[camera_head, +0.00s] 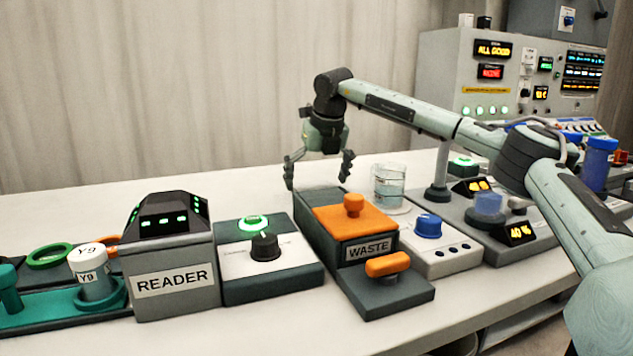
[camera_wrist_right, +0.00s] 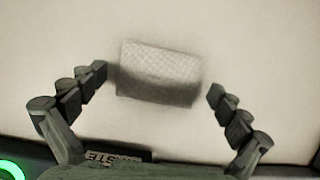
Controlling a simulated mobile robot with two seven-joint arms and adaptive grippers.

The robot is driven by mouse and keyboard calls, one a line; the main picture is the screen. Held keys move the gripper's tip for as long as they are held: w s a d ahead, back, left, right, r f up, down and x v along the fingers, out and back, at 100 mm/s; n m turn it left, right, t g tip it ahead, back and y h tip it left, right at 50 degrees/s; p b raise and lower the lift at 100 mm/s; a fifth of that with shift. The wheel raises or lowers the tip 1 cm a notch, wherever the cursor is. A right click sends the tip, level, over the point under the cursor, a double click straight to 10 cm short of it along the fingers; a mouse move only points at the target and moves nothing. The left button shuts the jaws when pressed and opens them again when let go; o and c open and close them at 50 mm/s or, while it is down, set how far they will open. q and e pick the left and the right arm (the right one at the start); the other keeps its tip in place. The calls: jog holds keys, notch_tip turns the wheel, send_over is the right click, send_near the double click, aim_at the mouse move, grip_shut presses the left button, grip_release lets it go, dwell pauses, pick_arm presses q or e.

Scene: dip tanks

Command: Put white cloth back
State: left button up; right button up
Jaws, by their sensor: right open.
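The white cloth (camera_wrist_right: 160,75) shows in the right wrist view as a small textured rectangle on the pale worktop, with a shadow across its lower half. It lies between and beyond the fingertips of my right gripper (camera_wrist_right: 158,84). In the head view my right gripper (camera_head: 318,180) points down behind the waste box, with its fingers spread and nothing between them. I cannot make out the cloth in the head view; the box and gripper are in front of that area. My left gripper is not in view.
The waste box (camera_head: 312,228) with an orange lid (camera_head: 355,222) stands just in front of the gripper. A glass beaker (camera_head: 389,186) of clear liquid is to its right. The reader (camera_head: 170,285) and a dial unit (camera_head: 290,278) stand to the left. The worktop behind is clear.

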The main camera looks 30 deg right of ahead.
jog(key=shift+r, duration=0.3)
jog(key=shift+s+r, duration=0.1)
jog(key=shift+r, duration=0.25)
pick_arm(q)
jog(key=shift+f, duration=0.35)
pick_arm(e)
jog(key=v, duration=1.1)
dwell(1.1)
